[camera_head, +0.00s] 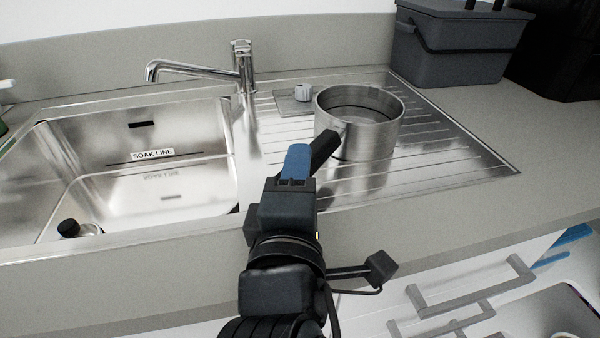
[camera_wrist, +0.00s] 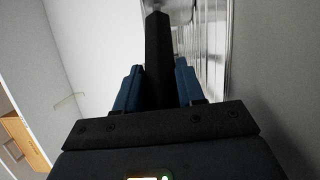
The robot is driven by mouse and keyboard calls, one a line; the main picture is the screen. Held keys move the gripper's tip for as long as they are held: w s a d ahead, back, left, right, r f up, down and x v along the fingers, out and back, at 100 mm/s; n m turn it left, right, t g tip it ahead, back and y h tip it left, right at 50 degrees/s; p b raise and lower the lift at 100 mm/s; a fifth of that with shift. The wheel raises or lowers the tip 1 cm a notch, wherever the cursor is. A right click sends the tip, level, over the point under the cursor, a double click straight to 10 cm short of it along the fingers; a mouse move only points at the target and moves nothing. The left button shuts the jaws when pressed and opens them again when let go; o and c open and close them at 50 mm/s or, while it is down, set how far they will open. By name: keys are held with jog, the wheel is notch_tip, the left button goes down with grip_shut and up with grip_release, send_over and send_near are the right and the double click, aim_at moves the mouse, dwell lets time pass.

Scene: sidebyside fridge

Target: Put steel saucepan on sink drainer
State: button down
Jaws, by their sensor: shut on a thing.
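The steel saucepan (camera_head: 372,128) is upright over the ribbed sink drainer (camera_head: 440,160), right of the tap. I cannot tell whether its base touches the drainer. Its black handle (camera_head: 324,150) points toward me. My gripper (camera_head: 300,162) is shut on that handle at the drainer's front part. In the wrist view the handle (camera_wrist: 158,50) runs between the two blue fingers of my gripper (camera_wrist: 157,85). The pan's body is not clear in the wrist view.
The sink basin (camera_head: 140,170) lies left of the drainer, with a black-capped item (camera_head: 68,228) in it. The tap (camera_head: 242,66) stands behind. A grey lidded box (camera_head: 455,45) stands at the back right.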

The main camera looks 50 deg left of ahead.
jog(key=c, duration=0.7)
grip_release()
jog(key=v, duration=1.2)
jog(key=shift+b, duration=0.4)
